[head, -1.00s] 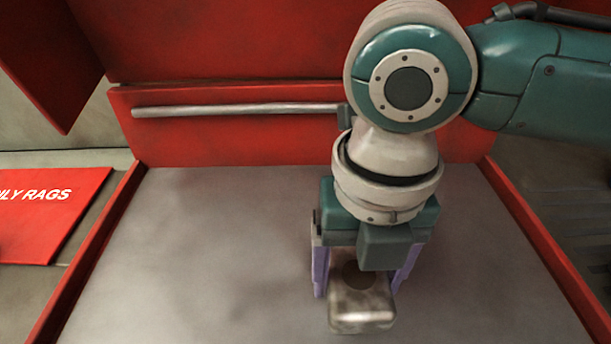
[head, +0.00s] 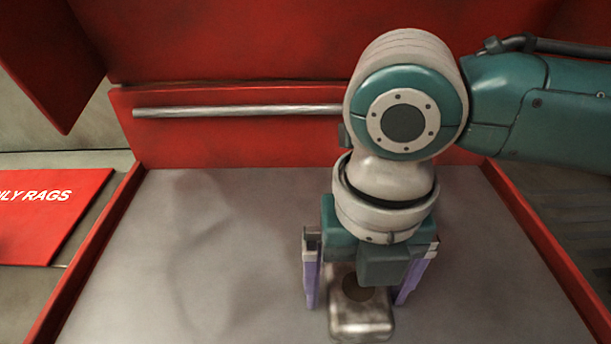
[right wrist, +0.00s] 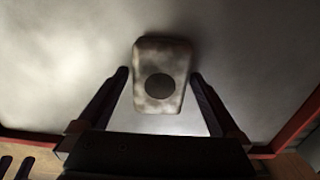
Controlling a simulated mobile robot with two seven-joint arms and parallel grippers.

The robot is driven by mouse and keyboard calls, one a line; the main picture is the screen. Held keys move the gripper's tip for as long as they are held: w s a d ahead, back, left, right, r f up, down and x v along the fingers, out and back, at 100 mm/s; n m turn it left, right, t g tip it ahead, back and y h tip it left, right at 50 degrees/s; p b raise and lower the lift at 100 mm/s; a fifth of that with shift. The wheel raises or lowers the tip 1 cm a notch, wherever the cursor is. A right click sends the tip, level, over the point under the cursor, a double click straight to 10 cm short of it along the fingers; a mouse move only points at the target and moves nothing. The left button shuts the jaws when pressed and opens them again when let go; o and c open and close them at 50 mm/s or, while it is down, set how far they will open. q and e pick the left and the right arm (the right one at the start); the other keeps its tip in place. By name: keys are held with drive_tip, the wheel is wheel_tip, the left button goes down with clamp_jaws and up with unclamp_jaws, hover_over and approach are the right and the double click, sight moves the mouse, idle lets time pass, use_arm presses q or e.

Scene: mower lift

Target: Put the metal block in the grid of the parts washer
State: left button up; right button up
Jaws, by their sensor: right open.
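The metal block (head: 361,318) is a worn grey block with rounded edges and a dark round spot on top. It lies on the grey floor of the red-walled tray (head: 200,270). My right gripper (head: 357,300) is open, with its purple fingers on either side of the block. The right wrist view shows the block (right wrist: 160,80) between and beyond the two dark fingertips (right wrist: 159,76), with a gap on each side. My left gripper is not in view. No grid shows.
Red walls (head: 540,240) edge the tray, and a metal bar (head: 235,111) runs along its back panel. The tray floor left of the block is clear.

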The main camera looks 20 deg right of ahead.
wheel_tip(320, 180, up, 11)
drive_tip(key=p, duration=0.2)
drive_tip(key=s+a+f+m+t+y, duration=0.1)
drive_tip(key=s+a+m+y, duration=0.25)
drive_tip(key=a+m, duration=0.4)
drive_tip(key=s+d+f+m+t+h, duration=0.1)
drive_tip(key=s+d+m, duration=0.1)
drive_tip(key=d+m, duration=0.2)
drive_tip(key=s+d+f+m+h, duration=0.1)
drive_tip(key=s+d+m, duration=0.2)
drive_tip(key=m, duration=0.8)
drive_tip(key=s+d+f+m+t+h, duration=0.1)
drive_tip(key=s+d+f+m, duration=0.1)
drive_tip(key=d+m, duration=0.5)
drive_tip(key=shift+s+f+m+t, duration=0.1)
drive_tip(key=shift+s+m+t, duration=0.25)
drive_tip(key=shift+m, duration=0.4)
